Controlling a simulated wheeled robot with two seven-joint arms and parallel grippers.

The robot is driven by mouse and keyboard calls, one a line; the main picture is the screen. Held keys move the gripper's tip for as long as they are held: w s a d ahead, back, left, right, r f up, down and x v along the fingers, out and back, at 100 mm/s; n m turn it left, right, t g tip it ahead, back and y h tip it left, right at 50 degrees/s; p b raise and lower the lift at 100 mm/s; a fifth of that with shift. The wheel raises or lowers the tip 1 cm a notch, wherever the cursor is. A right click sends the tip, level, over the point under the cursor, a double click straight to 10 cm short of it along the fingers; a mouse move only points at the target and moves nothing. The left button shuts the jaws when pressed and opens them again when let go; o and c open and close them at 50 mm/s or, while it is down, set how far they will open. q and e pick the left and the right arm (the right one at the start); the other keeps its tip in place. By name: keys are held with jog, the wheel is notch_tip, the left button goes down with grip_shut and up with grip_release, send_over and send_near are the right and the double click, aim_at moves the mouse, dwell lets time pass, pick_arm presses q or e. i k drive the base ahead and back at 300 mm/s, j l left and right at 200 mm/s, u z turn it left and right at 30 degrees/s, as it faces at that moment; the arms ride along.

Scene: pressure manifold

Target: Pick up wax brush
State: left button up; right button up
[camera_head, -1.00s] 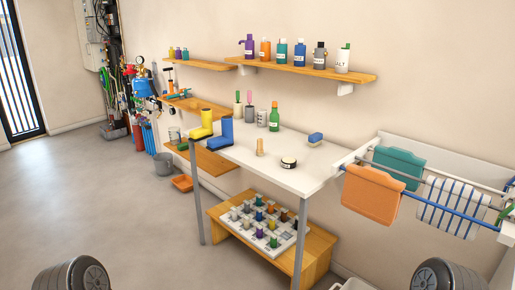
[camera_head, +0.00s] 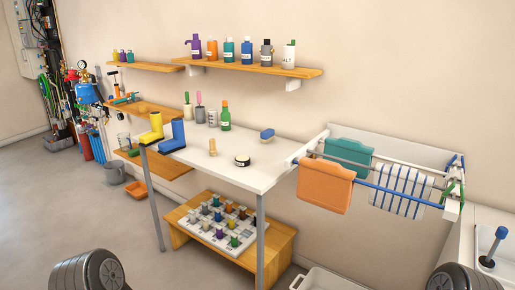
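On the white table (camera_head: 205,165) a small tan upright piece (camera_head: 212,146) stands near a round dark tin with a pale label (camera_head: 242,161). A blue-topped brush or sponge with a pale underside (camera_head: 266,134) lies farther back. I cannot tell for sure which of the tan piece and the blue-topped one is the wax brush. Both stand free on the table top. Only dark rounded parts of my arms show at the bottom corners; neither gripper is in view.
Yellow and blue boots (camera_head: 172,137) stand at the table's left edge. A green bottle (camera_head: 225,118) and cups stand at its back. A rack with an orange cloth (camera_head: 323,187) sticks out on the right. A wooden bench (camera_head: 270,262) with small bottles is below.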

aim_at(212, 150)
jog(key=i+j+z, duration=0.1)
jog(key=z, duration=0.3)
jog(key=i+j+z, duration=0.1)
jog(key=j+z, duration=0.4)
jog(key=z, duration=0.35)
jog(key=j+z, duration=0.55)
jog(key=z, duration=0.25)
jog(key=k+j+z, duration=0.1)
jog(key=j, duration=0.4)
jog(key=k+j+z, duration=0.15)
jog(key=j, duration=0.35)
jog(key=k+j+z, duration=0.1)
jog(key=j, duration=0.4)
jog(key=k+j+z, duration=0.15)
jog(key=j, duration=0.3)
jog(key=k+j+z, duration=0.1)
jog(key=k+j, duration=0.15)
jog(key=j, duration=0.2)
jog(key=k+j+z, duration=0.15)
jog(key=j, duration=0.25)
jog(key=k+j+z, duration=0.1)
jog(key=k+j, duration=0.2)
jog(key=j, duration=0.15)
jog(key=k+j, duration=0.4)
jog(key=j, duration=0.2)
